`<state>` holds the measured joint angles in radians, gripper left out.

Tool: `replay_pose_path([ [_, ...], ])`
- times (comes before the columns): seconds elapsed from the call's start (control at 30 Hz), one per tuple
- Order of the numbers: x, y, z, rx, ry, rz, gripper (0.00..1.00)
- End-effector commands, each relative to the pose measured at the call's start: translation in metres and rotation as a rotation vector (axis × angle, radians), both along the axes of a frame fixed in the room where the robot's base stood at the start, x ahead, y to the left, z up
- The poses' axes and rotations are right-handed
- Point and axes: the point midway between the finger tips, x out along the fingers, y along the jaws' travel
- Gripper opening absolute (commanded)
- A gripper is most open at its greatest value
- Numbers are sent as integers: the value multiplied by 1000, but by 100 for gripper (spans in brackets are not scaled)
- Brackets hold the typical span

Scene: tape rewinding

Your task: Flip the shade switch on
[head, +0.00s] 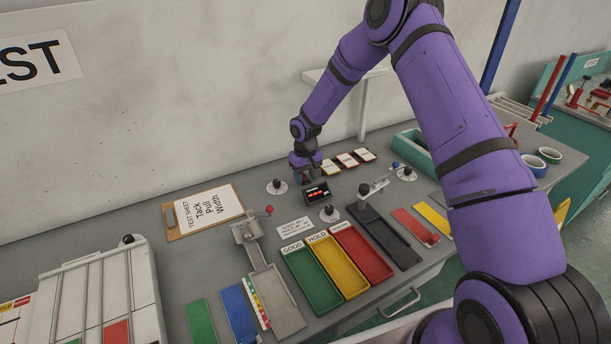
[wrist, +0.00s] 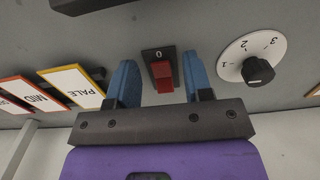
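The shade switch (wrist: 163,74) is a red rocker in a black plate marked 0, in the middle of the wrist view. Which way the rocker is tipped is hard to tell. My gripper (wrist: 160,78) is open, with one blue finger on each side of the switch and a gap to it on both sides. Nothing is held. In the head view my gripper (head: 305,168) points down at the back of the bench, just behind the red-digit display, and hides the switch.
A dial knob (wrist: 257,70) sits beside the switch; it also shows in the head view (head: 277,186). Shade cards (wrist: 72,86), PALE and MID among them, lie on the other side. The display (head: 317,192) is close in front. A clipboard (head: 205,211) lies to the left.

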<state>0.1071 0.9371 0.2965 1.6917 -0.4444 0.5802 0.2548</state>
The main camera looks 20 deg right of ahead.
Motion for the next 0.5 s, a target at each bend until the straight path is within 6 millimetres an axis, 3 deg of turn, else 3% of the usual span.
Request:
replay_pose_path([
  [0.03,0,0,0,0,0,0,35],
  [0.2,0,0,0,0,0,0,0],
  [0.5,3,0,1,-14,62,-1,0],
])
